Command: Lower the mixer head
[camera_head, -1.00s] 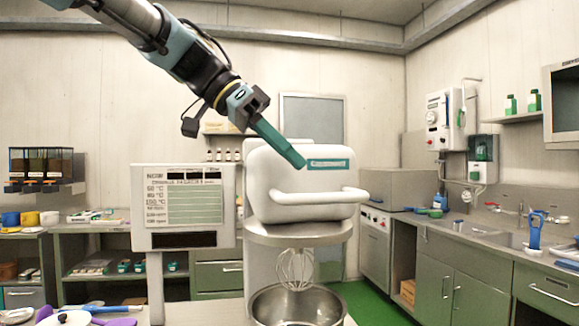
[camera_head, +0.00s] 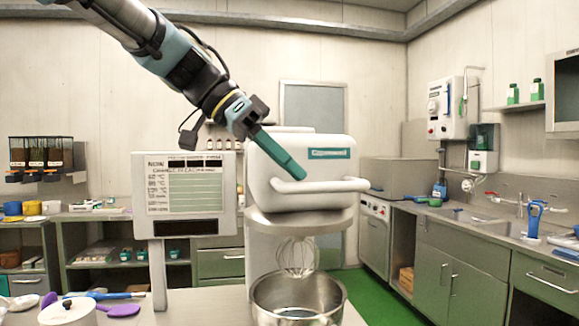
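The mixer head (camera_head: 262,190) is a white rounded housing with a teal label and a white bar handle (camera_head: 340,185) across its front. It looks about level from here; I cannot tell its exact tilt. A wire whisk (camera_head: 298,257) hangs below it, just above or inside the rim of a steel bowl (camera_head: 255,298). My gripper (camera_head: 300,176) has long teal fingers pointing down and right, in front of the head and close to the handle's left part. The fingers overlap in this view, so I cannot tell their gap or whether they touch the handle.
A sign panel (camera_head: 188,196) on a post stands close left of the mixer. A white lidded pot (camera_head: 68,313) and purple and blue utensils lie at the front left. Counters with a sink (camera_head: 468,216) run along the right. Green floor (camera_head: 372,300) is clear at the right.

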